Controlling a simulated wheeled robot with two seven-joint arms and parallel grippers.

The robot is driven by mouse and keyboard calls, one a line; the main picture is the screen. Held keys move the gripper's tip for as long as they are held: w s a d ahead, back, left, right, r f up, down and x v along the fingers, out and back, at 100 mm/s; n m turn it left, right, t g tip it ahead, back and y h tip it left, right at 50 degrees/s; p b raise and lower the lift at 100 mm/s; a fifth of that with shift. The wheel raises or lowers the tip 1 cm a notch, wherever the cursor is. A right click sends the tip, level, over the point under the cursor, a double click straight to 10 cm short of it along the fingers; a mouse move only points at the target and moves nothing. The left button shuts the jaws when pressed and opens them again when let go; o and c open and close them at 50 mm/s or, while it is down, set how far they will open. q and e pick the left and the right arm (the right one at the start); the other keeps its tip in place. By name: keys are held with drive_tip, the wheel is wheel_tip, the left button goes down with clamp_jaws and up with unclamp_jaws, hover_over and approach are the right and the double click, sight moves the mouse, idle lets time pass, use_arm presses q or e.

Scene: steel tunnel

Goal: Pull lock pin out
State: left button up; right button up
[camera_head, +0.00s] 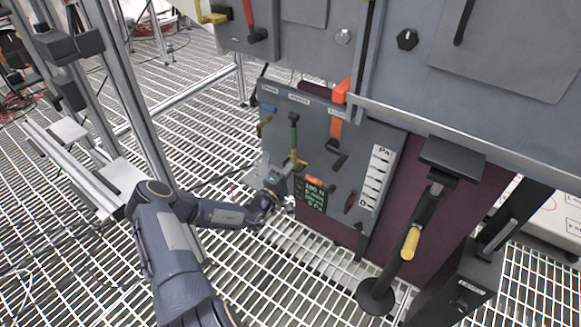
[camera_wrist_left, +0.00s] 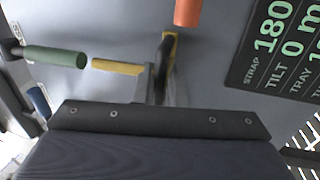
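The grey panel (camera_head: 330,115) stands upright and carries several coloured handles. A yellow piece (camera_head: 296,163) sits on it below a green handle (camera_head: 293,132); no part is clearly marked as the lock pin. My left gripper (camera_head: 284,172) is at the panel face, close by the yellow piece. In the left wrist view a yellow bar (camera_wrist_left: 117,66) and the green handle (camera_wrist_left: 55,56) lie left of the dark finger (camera_wrist_left: 162,70). Another yellow part shows just behind the finger. The fingers are seen edge-on, so their opening and any contact are unclear. My right gripper is out of view.
A dark display with green text (camera_head: 312,194) is right of my gripper. An orange cylinder (camera_wrist_left: 187,12) is above the finger in the wrist view. A black post with a yellow grip (camera_head: 411,243) stands at the right. Metal posts (camera_head: 138,100) stand at the left on grating.

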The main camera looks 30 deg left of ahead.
use_arm(q)
drive_tip(key=shift+o, duration=1.4)
drive_tip(key=shift+f, duration=0.3)
drive_tip(key=shift+r, duration=0.1)
drive_tip(key=shift+s, duration=0.2)
drive_tip(key=p+v, duration=0.3)
drive_tip(key=v, duration=0.4)
drive_tip(key=shift+s, duration=0.3)
